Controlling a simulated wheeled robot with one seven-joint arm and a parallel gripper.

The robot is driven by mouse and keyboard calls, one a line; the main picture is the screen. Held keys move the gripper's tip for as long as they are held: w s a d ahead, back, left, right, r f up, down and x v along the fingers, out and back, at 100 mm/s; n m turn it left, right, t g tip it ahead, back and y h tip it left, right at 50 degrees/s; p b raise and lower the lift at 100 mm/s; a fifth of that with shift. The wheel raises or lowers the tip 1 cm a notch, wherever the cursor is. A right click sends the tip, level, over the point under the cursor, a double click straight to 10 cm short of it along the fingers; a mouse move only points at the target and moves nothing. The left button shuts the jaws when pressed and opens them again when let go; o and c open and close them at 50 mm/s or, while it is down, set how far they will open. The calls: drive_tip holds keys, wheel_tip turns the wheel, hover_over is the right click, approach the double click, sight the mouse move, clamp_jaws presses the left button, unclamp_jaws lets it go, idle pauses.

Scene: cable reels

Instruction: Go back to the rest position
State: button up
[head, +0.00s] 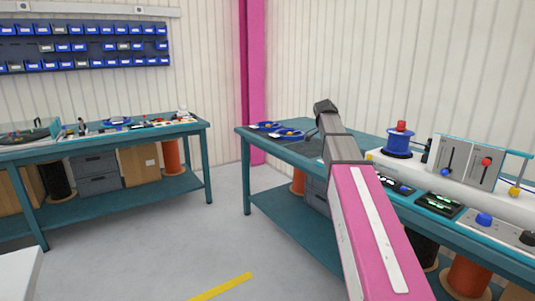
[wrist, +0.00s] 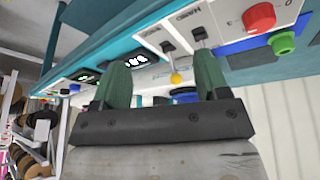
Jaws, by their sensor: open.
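My gripper (wrist: 160,78) shows in the wrist view with two green fingers spread apart and nothing between them. In the head view my pink and grey arm reaches up and forward over the right-hand teal bench (head: 265,146); the gripper itself cannot be made out there. The wrist view looks, tilted, at a bench panel with a red knob (wrist: 258,17), a green knob (wrist: 283,42), a small yellow ball (wrist: 176,78) and black levers (wrist: 199,33). These appear beyond the fingers, with no visible contact.
On the right bench stand a blue reel with a red top (head: 398,142), a lever box (head: 467,162) and a blue button (head: 484,219). Blue dishes (head: 289,134) lie at its far end. Another bench (head: 75,140) stands left. Open floor (head: 190,240) lies between.

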drive_tip(key=s+a+f+n+y, duration=0.1)
drive_tip(key=s+a+f+n, duration=0.15)
drive_tip(key=f, duration=0.55)
drive_tip(key=s+a+f+n, duration=0.1)
drive_tip(key=s+f+n, duration=0.25)
drive_tip(key=f, duration=0.35)
drive_tip(key=s+a+f+n+y, duration=0.15)
drive_tip(key=s+f, duration=0.25)
drive_tip(key=f, duration=0.4)
drive_tip(key=s+a+f+n+y, duration=0.1)
drive_tip(key=s+a+f+n, duration=0.1)
drive_tip(key=s+f+n, duration=0.2)
drive_tip(key=s+a+f+n+y, duration=0.1)
drive_tip(key=s+a+f+n, duration=0.2)
drive_tip(key=s+f, duration=0.8)
drive_tip(key=shift+s+n, duration=0.15)
drive_tip(key=shift+n, duration=0.7)
